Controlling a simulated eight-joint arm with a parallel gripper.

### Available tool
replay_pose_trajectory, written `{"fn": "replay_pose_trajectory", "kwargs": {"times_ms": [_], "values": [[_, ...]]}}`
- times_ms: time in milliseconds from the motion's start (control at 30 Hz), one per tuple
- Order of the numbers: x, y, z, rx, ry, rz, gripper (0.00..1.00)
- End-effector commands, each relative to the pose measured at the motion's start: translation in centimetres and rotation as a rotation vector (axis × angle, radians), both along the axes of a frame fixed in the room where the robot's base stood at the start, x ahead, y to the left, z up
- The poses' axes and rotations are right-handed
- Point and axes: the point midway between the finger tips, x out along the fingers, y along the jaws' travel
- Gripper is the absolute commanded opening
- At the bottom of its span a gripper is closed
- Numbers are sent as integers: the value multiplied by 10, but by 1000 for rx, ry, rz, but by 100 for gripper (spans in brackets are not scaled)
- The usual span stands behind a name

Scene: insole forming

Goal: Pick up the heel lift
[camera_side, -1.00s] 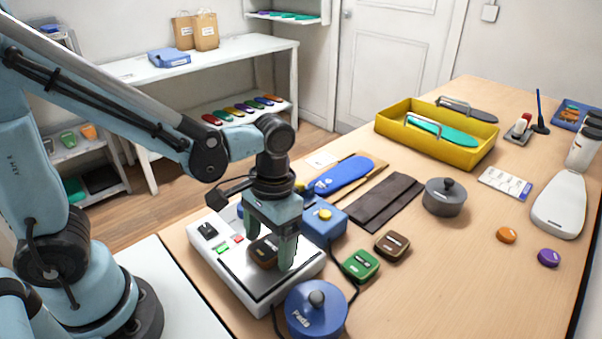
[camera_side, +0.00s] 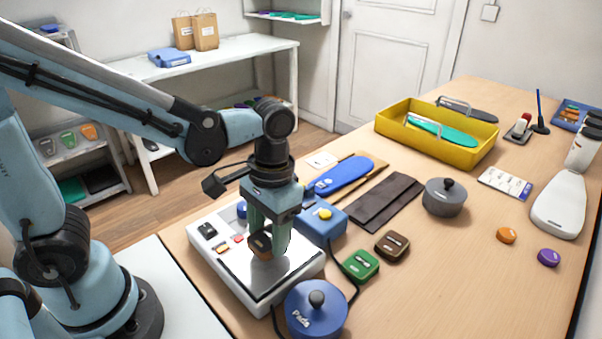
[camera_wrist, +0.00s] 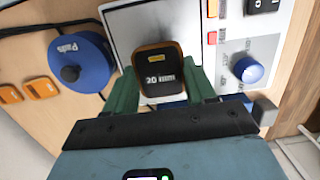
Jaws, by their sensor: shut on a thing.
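The heel lift (camera_side: 261,246) is a small dark piece with an orange-brown rim. My gripper (camera_side: 270,247) is shut on it, with green fingers on either side, just above the shiny plate (camera_side: 288,262) of the white machine. In the wrist view the heel lift (camera_wrist: 161,76) sits between the fingertips of my gripper (camera_wrist: 160,88). Its dark face carries a yellow label and a "20" marking. The fingers hide part of it in the side view.
A blue lidded pot marked "Pads" (camera_side: 316,310) stands close to the machine's front. A blue box (camera_side: 322,226) is behind the gripper. A green piece (camera_side: 361,264) and a brown piece (camera_side: 391,246) lie to the right. A yellow tray (camera_side: 470,150) stands farther back.

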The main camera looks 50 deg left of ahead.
Motion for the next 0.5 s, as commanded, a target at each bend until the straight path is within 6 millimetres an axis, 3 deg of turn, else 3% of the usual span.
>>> {"fn": "replay_pose_trajectory", "kwargs": {"times_ms": [100, 500], "values": [[-1, 0, 20, 0, 0, 0, 22], [-64, -58, 69, 0, 1, -8, 22]]}}
